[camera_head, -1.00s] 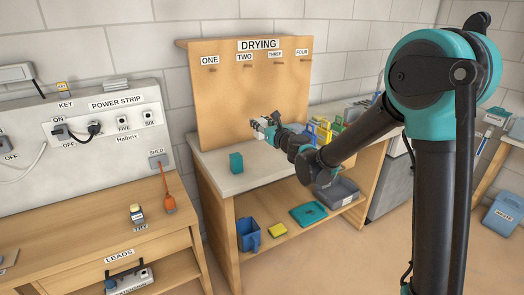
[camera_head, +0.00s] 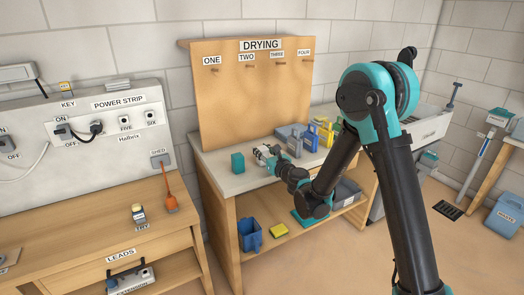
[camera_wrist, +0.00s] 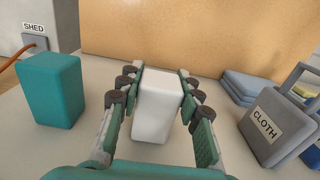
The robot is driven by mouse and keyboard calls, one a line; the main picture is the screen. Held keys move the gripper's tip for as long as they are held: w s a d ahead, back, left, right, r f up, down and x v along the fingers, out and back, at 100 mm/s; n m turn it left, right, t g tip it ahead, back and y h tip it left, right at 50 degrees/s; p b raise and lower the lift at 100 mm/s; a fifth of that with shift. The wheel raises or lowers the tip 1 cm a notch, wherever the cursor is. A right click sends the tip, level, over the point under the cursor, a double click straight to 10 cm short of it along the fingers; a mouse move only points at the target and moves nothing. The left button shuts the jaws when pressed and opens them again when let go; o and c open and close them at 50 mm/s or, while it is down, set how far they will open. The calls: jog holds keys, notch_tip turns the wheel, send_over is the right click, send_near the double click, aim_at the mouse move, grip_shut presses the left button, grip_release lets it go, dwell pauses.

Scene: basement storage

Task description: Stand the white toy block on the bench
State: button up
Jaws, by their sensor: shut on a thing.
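The white toy block (camera_wrist: 157,104) is between the two fingers of my gripper (camera_wrist: 157,100) in the wrist view. My gripper is shut on it, and the block looks upright, close over or on the grey bench top (camera_wrist: 90,148); I cannot tell whether its base touches. In the head view my gripper (camera_head: 262,153) is low over the bench (camera_head: 215,178), and the white block is too small to make out clearly. A teal block (camera_wrist: 50,88) stands on the bench to the left of my gripper; it also shows in the head view (camera_head: 237,162).
A grey caddy labelled CLOTH (camera_wrist: 270,125) and folded blue cloths (camera_wrist: 243,87) are to the right. A wooden peg board labelled DRYING (camera_head: 250,95) rises behind the bench. Bare bench top lies between the teal block and my gripper.

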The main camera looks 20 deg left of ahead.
jog(key=o, duration=1.1)
jog(key=shift+f, duration=0.1)
jog(key=shift+o, duration=0.2)
